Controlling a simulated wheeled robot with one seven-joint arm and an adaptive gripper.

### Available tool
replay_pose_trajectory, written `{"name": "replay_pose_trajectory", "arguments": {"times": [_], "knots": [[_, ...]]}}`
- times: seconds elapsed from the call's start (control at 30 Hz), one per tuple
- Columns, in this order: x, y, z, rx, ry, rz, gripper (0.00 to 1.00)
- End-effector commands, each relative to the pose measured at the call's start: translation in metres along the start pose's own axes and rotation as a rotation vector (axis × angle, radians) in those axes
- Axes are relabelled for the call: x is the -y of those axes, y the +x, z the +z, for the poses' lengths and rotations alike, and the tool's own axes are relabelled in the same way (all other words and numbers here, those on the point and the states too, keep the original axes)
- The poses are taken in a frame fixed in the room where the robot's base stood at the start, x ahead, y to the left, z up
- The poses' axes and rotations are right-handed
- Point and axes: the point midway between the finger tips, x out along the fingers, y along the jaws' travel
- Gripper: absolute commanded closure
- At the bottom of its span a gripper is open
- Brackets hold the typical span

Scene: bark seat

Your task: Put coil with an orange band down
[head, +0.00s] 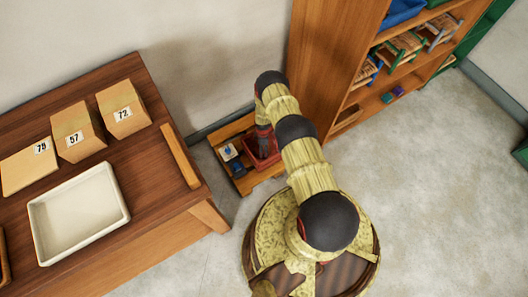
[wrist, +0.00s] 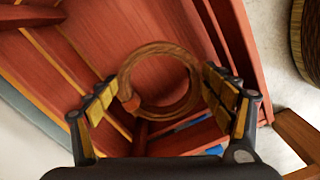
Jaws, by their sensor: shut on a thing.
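A brown ring-shaped coil (wrist: 188,103) is between the two fingers of my gripper (wrist: 165,100) in the wrist view. An orange-brown patch shows at its left side; I cannot clearly make out a full band. The fingers close on its left and right sides. The coil is over a red crate (wrist: 250,60) with reddish inner walls; I cannot tell whether it touches the crate's floor. In the head view my gripper (head: 264,140) is low over the red crate (head: 270,163), and my arm hides much of it. The coil is hidden there.
A table (head: 150,190) with a white tray (head: 45,228) and numbered boxes (head: 77,133) is at left. A tall shelf (head: 330,60) stands close to the right.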

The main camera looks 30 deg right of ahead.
Motion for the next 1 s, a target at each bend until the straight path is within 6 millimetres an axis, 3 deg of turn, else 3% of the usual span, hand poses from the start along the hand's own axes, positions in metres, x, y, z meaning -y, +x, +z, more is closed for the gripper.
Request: {"name": "replay_pose_trajectory", "arguments": {"times": [0.4, 0.8, 0.83, 1.0], "knots": [[0.000, 0.044, 0.000, 0.000, 0.001, 0.000, 0.48], [-0.001, 0.048, 0.000, 0.000, 0.001, 0.001, 0.48], [-0.001, 0.048, 0.000, 0.000, 0.001, 0.001, 0.18], [-0.001, 0.048, 0.000, 0.000, 0.001, 0.001, 0.09]]}}
